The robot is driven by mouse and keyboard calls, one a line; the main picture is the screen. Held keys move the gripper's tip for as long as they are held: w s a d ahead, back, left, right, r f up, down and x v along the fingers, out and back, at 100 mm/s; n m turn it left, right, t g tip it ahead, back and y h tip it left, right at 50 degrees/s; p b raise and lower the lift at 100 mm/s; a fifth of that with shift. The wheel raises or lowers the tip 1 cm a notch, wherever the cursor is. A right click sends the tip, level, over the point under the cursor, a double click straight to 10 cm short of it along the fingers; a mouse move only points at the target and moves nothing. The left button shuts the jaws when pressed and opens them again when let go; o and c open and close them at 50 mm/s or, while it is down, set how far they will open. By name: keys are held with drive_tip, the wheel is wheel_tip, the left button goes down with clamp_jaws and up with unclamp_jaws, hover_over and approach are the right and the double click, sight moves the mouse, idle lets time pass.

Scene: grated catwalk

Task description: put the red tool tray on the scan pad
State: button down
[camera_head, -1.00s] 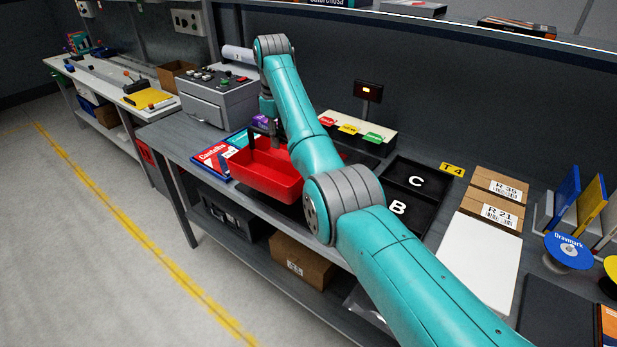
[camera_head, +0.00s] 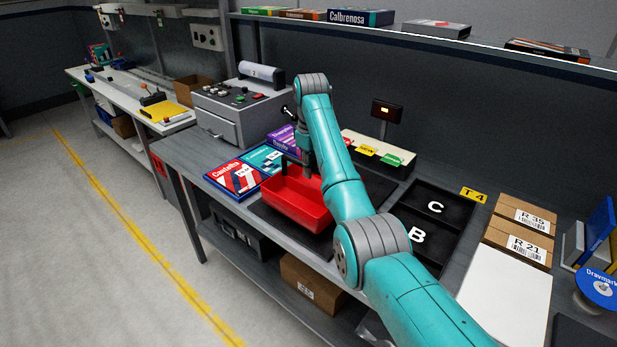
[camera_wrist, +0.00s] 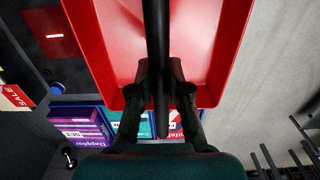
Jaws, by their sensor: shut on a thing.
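The red tool tray (camera_head: 297,208) is an open red box, level, just right of the books in the head view. My gripper (camera_head: 305,165) is above it, partly hidden by my arm. In the wrist view my gripper (camera_wrist: 160,92) is shut on the tray's dark handle bar, with the red tray (camera_wrist: 222,50) around it. A flat dark pad (camera_head: 262,213), likely the scan pad, shows beside and under the tray. The tray and my arm hide much of it. I cannot tell whether the tray touches it.
A red book (camera_head: 236,178), teal book (camera_head: 266,158) and purple box (camera_head: 284,140) lie left of the tray. A bin row with coloured tags (camera_head: 368,151) and a small lit screen (camera_head: 387,110) stand behind. Dark trays marked C (camera_head: 452,212) and B (camera_head: 437,252) are to the right.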

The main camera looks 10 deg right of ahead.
sight(310, 188)
drive_tip(key=shift+f, duration=1.6)
drive_tip(key=c, duration=1.1)
unclamp_jaws()
drive_tip(key=shift+a, duration=0.1)
wheel_tip(310, 188, up, 12)
drive_tip(key=shift+r, duration=0.1)
